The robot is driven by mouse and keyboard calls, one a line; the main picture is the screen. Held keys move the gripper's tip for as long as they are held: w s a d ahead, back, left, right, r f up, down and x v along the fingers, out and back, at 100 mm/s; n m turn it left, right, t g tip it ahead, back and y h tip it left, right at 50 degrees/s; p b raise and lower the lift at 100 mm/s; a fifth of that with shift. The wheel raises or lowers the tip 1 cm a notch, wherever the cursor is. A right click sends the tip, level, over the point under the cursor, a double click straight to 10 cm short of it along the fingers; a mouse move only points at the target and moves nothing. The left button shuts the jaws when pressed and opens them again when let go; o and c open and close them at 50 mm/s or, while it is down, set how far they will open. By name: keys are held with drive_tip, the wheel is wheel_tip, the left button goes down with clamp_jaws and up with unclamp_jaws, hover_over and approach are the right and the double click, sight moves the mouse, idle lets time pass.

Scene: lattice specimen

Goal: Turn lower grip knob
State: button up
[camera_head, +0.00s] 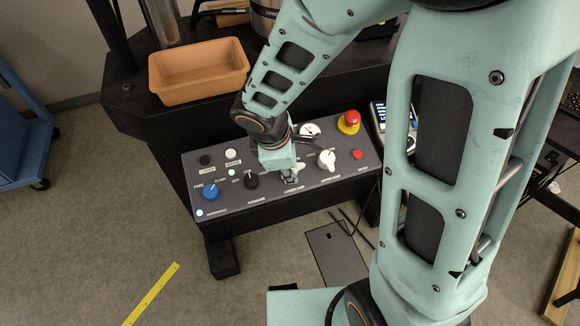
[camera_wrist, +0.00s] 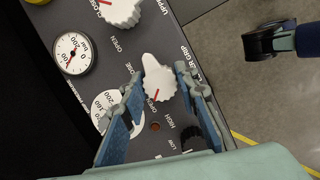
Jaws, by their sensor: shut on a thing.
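The lower grip knob (camera_wrist: 158,84) is white with a scalloped rim and a pointed nose, on the dark control panel (camera_head: 232,200). In the wrist view its nose points up the picture and a red mark lies on the side towards the "OPEN" print. In the head view my gripper mostly hides the knob.
The white upper grip knob (camera_head: 327,159) is close to the right, with the red reset button (camera_head: 357,154) and the red emergency button (camera_head: 350,118) beyond. A black knob (camera_head: 251,180) and a blue knob (camera_head: 211,192) are to the left. An orange bin (camera_head: 199,88) stands behind.

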drive_tip(key=shift+n, duration=0.4)
drive_tip(key=o, duration=1.1)
drive_tip(key=shift+o, duration=0.2)
drive_tip(key=shift+r, duration=0.1)
drive_tip(key=v, duration=0.7)
drive_tip(key=shift+r, duration=0.2)
drive_tip(key=shift+s+a, duration=0.1)
